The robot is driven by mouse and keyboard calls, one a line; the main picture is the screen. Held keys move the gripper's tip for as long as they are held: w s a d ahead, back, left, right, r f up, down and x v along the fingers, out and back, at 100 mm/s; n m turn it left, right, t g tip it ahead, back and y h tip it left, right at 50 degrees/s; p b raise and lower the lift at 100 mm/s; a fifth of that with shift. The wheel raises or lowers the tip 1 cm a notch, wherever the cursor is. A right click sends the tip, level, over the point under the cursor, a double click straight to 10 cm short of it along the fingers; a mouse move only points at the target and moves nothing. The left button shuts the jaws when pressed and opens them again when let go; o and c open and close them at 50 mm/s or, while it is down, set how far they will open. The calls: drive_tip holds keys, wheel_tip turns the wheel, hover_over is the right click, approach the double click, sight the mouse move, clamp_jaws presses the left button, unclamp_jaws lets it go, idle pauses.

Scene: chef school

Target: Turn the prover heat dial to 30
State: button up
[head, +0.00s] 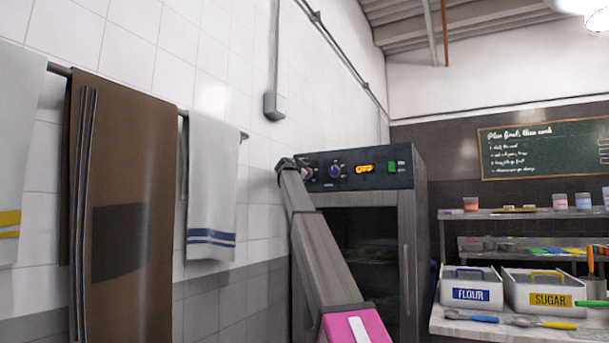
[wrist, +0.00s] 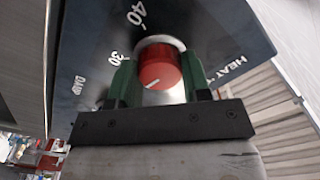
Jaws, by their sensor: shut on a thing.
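The prover (head: 410,230) is a dark cabinet with a glass door and a control panel (head: 375,170) on top. In the wrist view the red heat dial (wrist: 158,68) sits between the two green fingers of my gripper (wrist: 160,78), which is shut on it. The dial's white mark lies on its lower-left part, in the picture. A printed "30" is left of the dial and "40" is above it; "HEAT" is on the right. In the head view my gripper (head: 291,164) is at the panel's left end and hides much of that area.
The panel also has a blue dial (head: 335,170), an orange "OFF" display (head: 365,169) and a green switch (head: 392,167). A tiled wall with a towel rail (head: 245,136), towels (head: 212,185) and a brown apron (head: 125,180) is on the left. Flour (head: 471,287) and sugar (head: 545,290) bins stand right.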

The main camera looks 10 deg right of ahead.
drive_tip(key=shift+m, duration=4.2)
drive_tip(key=o, duration=0.9)
drive_tip(key=shift+s+a, duration=0.1)
drive_tip(key=shift+s, duration=0.05)
drive_tip(key=v, duration=1)
drive_tip(key=shift+s+a, duration=0.1)
drive_tip(key=shift+s, duration=0.15)
